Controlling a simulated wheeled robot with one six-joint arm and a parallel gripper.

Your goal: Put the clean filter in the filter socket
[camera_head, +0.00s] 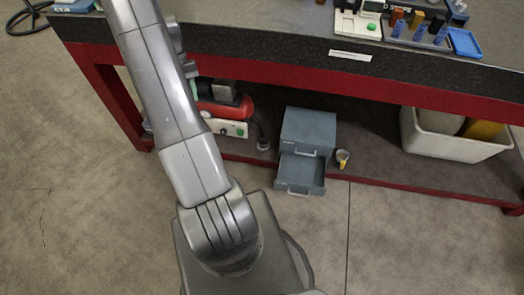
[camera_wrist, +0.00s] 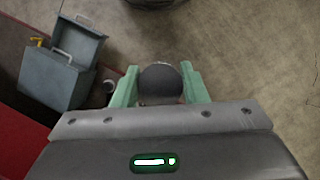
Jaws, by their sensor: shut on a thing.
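In the wrist view my gripper (camera_wrist: 159,69) has its two green fingers shut on a dark grey round thing (camera_wrist: 160,84). It may be the clean filter; its far side is hidden. In the head view my arm hides most of the gripper; a bit of green shows beside the arm, in front of the red machine (camera_head: 232,108). This machine stands on the low shelf, with a dark block on top and a pale panel with a green button. A small round pale-rimmed part (camera_head: 263,145) sits right of it. I cannot tell which part is the filter socket.
A grey drawer cabinet (camera_head: 309,128) with its lower drawer open stands right of the machine; it also shows in the wrist view (camera_wrist: 58,78). A small yellow-and-white cup (camera_head: 342,158) is beside it. A white bin (camera_head: 455,148) is at right. The red-edged bench top (camera_head: 270,45) overhangs the shelf.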

